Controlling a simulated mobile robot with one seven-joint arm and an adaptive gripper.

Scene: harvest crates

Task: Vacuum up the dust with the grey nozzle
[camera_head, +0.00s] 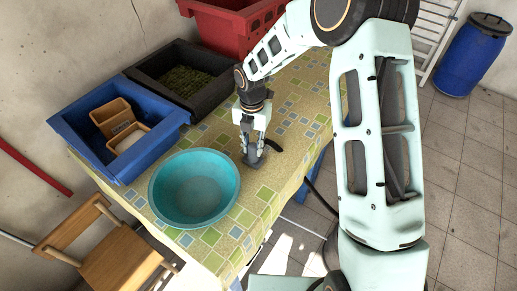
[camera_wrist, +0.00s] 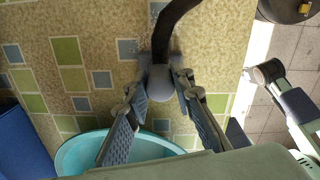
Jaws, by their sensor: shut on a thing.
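The grey nozzle (camera_wrist: 160,84) stands between my two fingers in the wrist view, with a black hose (camera_wrist: 175,25) running from it. In the head view the nozzle (camera_head: 254,160) is small and partly covered by my gripper (camera_head: 251,142). My gripper (camera_wrist: 160,80) is shut on the nozzle and points down at the patterned tablecloth. The nozzle is at or just above the cloth; I cannot tell whether it touches.
A teal basin (camera_head: 195,188) stands close left of my gripper. A blue crate (camera_head: 145,160) with wooden boxes, a black crate (camera_head: 205,105) and a red crate (camera_head: 238,18) line the wall side. A wooden chair (camera_head: 120,262) is at front left. A blue barrel (camera_head: 474,55) stands far right.

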